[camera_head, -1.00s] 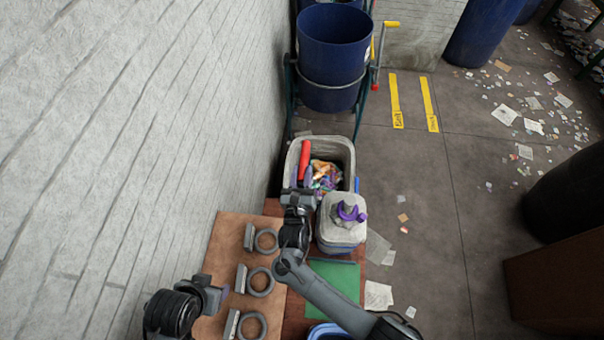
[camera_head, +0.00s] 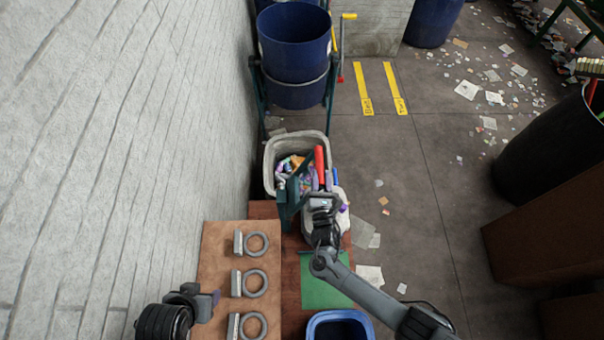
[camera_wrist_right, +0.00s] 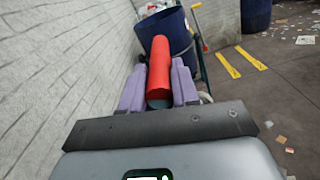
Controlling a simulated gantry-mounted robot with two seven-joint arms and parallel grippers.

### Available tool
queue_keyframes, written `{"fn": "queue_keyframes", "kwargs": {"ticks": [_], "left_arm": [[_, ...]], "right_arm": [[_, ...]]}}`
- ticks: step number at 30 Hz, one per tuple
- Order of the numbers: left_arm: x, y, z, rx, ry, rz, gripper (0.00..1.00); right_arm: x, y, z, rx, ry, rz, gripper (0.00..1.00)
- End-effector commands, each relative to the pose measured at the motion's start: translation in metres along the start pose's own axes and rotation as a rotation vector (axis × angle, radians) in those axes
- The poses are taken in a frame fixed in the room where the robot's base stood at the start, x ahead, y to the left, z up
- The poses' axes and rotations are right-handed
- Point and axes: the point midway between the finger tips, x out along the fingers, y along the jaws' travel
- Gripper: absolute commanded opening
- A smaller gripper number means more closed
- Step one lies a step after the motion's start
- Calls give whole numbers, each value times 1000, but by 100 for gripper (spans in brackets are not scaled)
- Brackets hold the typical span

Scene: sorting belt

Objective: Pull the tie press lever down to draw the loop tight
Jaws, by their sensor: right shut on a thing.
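The lever's red handle (camera_head: 320,163) stands up over the right side of a grey bin. A dark teal frame (camera_head: 288,205), which looks like part of the tie press, is below it. My right gripper (camera_head: 322,188) is at the handle. In the right wrist view, the red handle (camera_wrist_right: 159,75) lies between the purple finger pads (camera_wrist_right: 158,92), and the gripper is shut on it. The loop cannot be made out. My left gripper (camera_head: 207,299) is at the lower left, away from the lever; its jaw opening is unclear.
The grey bin (camera_head: 268,170) holds colourful scraps. A pale container (camera_head: 342,222) is mostly hidden behind my right gripper. Several grey rings lie on a brown board (camera_head: 212,262). A green mat (camera_head: 325,290) and blue bin (camera_head: 312,325) are nearer. A brick wall bounds the left.

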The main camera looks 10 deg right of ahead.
Motion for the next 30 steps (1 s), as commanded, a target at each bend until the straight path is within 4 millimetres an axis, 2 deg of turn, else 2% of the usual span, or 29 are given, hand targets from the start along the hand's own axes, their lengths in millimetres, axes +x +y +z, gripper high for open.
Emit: {"fn": "queue_keyframes", "kwargs": {"ticks": [3, 10, 15, 26, 27, 30], "left_arm": [[3, 1, 1, -4, 0, 3, 55], [6, 3, 1, -12, 1, 9, 55], [7, 3, 2, -12, 1, 9, 55], [8, 1, 2, -4, -1, 3, 55], [8, 1, 2, -3, -1, 2, 55], [8, 0, 3, 0, -1, 0, 55]], "right_arm": [[0, -24, -6, 67, -1, -3, 0], [0, -48, -14, 156, -2, -2, 0], [0, -54, -16, 181, -2, -2, 0], [0, -55, -17, 184, -1, -2, 0], [0, -55, -17, 184, -1, -2, 34], [0, -55, -17, 184, 0, -2, 50]]}}
